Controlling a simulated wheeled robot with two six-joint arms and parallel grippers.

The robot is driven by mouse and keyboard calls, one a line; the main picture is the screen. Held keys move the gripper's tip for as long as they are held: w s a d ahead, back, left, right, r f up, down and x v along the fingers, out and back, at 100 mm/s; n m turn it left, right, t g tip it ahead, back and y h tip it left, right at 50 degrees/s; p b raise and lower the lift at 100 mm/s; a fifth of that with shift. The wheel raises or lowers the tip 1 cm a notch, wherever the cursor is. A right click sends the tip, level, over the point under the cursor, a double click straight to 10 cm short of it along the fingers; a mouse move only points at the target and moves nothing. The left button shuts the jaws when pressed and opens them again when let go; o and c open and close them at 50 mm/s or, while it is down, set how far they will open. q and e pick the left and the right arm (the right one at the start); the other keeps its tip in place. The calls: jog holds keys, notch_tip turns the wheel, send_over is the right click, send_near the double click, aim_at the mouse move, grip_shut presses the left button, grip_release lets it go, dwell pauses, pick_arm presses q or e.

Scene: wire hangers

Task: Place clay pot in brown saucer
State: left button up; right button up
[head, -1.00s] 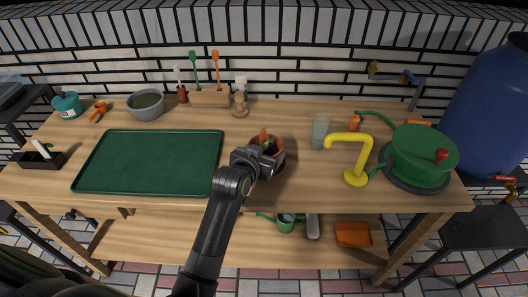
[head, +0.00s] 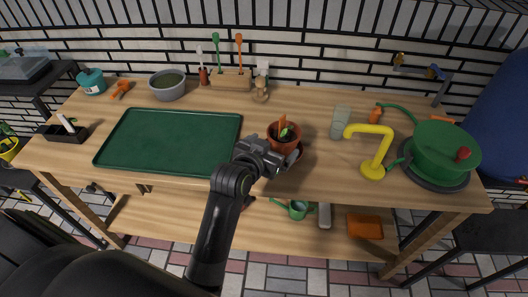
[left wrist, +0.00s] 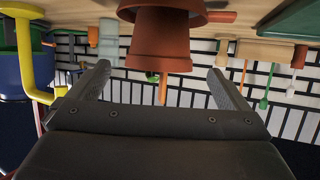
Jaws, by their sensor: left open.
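The clay pot (head: 284,138) is terracotta, with a green seedling and an orange tag in it. It stands upright near the table's front, right of the green tray. In the left wrist view, which is upside down, the pot (left wrist: 160,45) appears to rest in the saucer (left wrist: 198,16); the contact is partly hidden. My left gripper (head: 271,153) is open and empty, just in front of the pot, its fingers apart and clear of it. My right gripper is not in view.
A green tray (head: 172,170) lies to the left. A yellow tap-like post (head: 373,170), a clear tumbler (head: 341,121) and a green hose reel (head: 445,152) stand to the right. A grey bowl (head: 167,86) and a wooden tool block (head: 231,80) stand at the back.

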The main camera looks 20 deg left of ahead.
pick_arm(q)
jog(key=v, duration=0.5)
jog(key=shift+w, duration=0.1)
dwell(0.3)
jog(key=s+a+f+n+g+y, duration=0.1)
jog(key=s+a+f+g, duration=0.25)
jog(key=s, duration=0.55)
jog(key=s+a+f+g+y, duration=0.1)
jog(key=s+a+f+g, duration=0.3)
jog(key=s, duration=0.5)
jog(key=s+a+f+n+g+y, duration=0.1)
jog(key=s+a+f+g, duration=0.25)
jog(key=s+f, duration=0.35)
jog(key=s+f+x, duration=0.1)
jog(key=s+x, duration=0.1)
jog(key=x, duration=0.9)
jog(key=s+d+x, duration=0.1)
jog(key=s+x, duration=0.2)
jog(key=x, duration=0.7)
jog(key=s+f+g+p, duration=0.1)
jog(key=s+f, duration=1.5)
jog(key=shift+d+f+h, duration=0.3)
jog(key=shift+d+f, duration=0.05)
jog(key=shift+d, duration=0.1)
